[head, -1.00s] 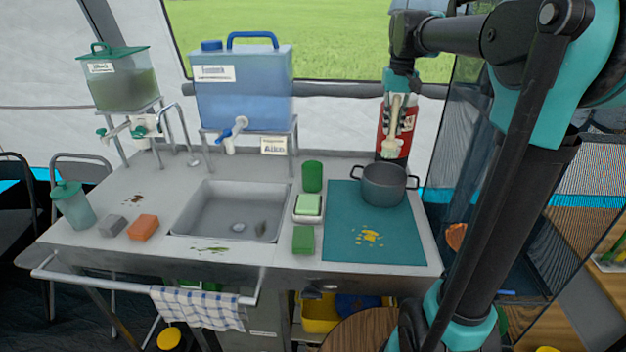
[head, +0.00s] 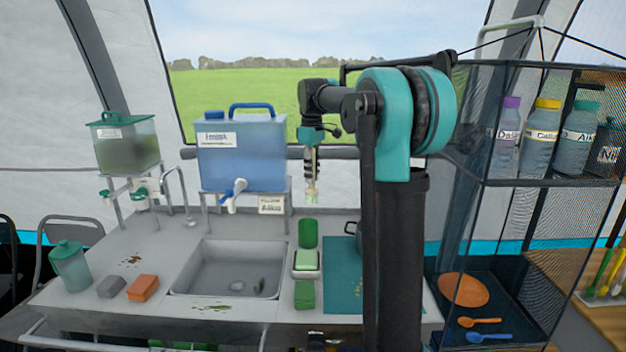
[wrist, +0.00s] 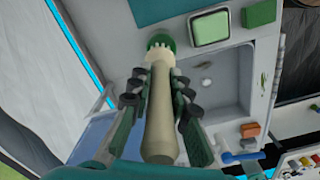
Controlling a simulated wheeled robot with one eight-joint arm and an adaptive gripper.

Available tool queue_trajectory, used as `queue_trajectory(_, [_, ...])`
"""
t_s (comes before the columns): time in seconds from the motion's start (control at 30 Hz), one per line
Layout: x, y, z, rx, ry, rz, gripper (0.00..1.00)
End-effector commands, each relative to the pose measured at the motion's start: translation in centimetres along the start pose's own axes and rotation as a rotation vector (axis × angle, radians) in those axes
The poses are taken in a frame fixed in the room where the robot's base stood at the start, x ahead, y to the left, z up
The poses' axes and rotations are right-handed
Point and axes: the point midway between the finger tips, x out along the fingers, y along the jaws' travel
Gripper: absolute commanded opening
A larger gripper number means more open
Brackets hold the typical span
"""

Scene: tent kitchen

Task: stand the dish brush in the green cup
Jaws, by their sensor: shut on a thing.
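The green cup (head: 308,234) stands on the counter right of the sink, behind the soap dish. My gripper (head: 312,160) is shut on the dish brush (head: 312,188) and holds it roughly upright, head down, above the cup in the head view. In the wrist view my gripper (wrist: 160,88) has its fingers on both sides of the brush's cream handle (wrist: 160,115). The pale bristle end points at the green cup (wrist: 160,38) and covers part of it. The brush appears above the rim, apart from the cup; the exact gap is hard to tell.
A soap dish with a green block (head: 306,262) and a green sponge (head: 305,295) lie in front of the cup. The sink (head: 225,268) is left. A blue water container (head: 242,152) stands behind left. A pot (head: 351,229) is mostly hidden behind my arm.

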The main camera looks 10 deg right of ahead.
Motion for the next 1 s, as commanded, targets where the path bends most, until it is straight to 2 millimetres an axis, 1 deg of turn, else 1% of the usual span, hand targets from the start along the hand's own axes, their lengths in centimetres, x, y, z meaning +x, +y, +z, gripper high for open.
queue_trajectory(0.1, [0.0, 0.3, -0.2, -0.034, 0.0, 0.0, 0.0])
queue_trajectory(0.27, [0.6, 0.3, -0.3, -0.041, 0.0, 0.0, 0.0])
queue_trajectory(1.0, [5.8, 0.3, -0.2, -0.039, 0.0, 0.0, 0.0])
